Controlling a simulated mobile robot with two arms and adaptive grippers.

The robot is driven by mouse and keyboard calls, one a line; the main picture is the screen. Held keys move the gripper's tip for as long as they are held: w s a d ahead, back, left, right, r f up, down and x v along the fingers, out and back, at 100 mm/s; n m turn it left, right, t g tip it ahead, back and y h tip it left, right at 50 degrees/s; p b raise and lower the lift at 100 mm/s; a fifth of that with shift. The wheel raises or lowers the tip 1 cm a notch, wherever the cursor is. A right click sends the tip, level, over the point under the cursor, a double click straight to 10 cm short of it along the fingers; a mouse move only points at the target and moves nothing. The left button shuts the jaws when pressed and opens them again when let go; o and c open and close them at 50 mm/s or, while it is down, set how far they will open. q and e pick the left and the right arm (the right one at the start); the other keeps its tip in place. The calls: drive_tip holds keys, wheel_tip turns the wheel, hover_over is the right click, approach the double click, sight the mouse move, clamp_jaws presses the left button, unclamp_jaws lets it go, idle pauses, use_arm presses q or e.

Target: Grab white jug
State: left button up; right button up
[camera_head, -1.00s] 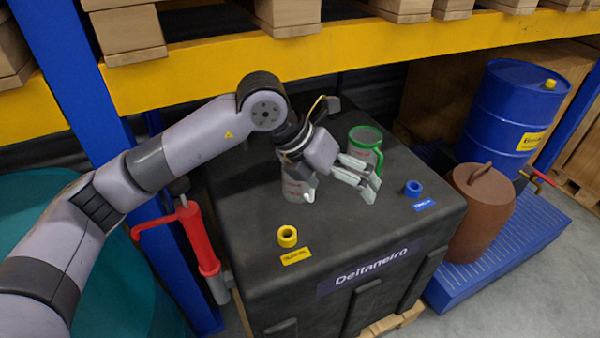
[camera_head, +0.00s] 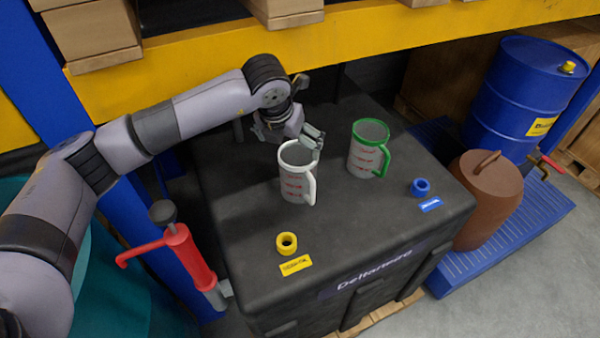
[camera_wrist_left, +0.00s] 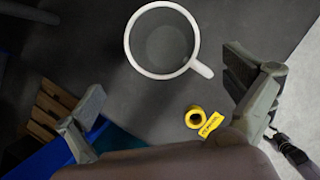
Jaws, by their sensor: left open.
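The white jug (camera_head: 296,178) has a white rim, red markings and a handle on its right side. It stands upright on the black tank top (camera_head: 236,240). My left gripper (camera_head: 311,138) is open just behind the jug, near its rim in the head view. In the left wrist view the jug (camera_wrist_left: 163,42) is seen from above, beyond the spread fingers (camera_wrist_left: 168,112) and not between them. A similar jug with a green rim and handle (camera_head: 366,150) stands to the right. My right gripper is not in view.
A yellow cap (camera_head: 286,243) with a yellow label lies in front of the white jug. A blue cap (camera_head: 420,187) sits at the right. A red hand pump (camera_head: 185,255) stands left of the tank. A yellow shelf beam (camera_head: 400,45) runs above and behind.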

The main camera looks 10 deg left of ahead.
sight(297, 157)
use_arm(q)
drive_tip(key=p+x, duration=0.3)
drive_tip(key=x, duration=0.6)
drive_tip(key=shift+d+p, duration=0.25)
drive_tip(key=shift+p, duration=0.1)
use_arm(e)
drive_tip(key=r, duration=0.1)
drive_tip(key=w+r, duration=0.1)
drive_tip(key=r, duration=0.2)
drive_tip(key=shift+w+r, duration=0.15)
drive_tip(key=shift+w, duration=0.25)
use_arm(q)
drive_tip(key=c, duration=1.5)
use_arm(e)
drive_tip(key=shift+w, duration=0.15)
use_arm(q)
drive_tip(key=shift+r, duration=0.1)
drive_tip(key=shift+c, duration=0.2)
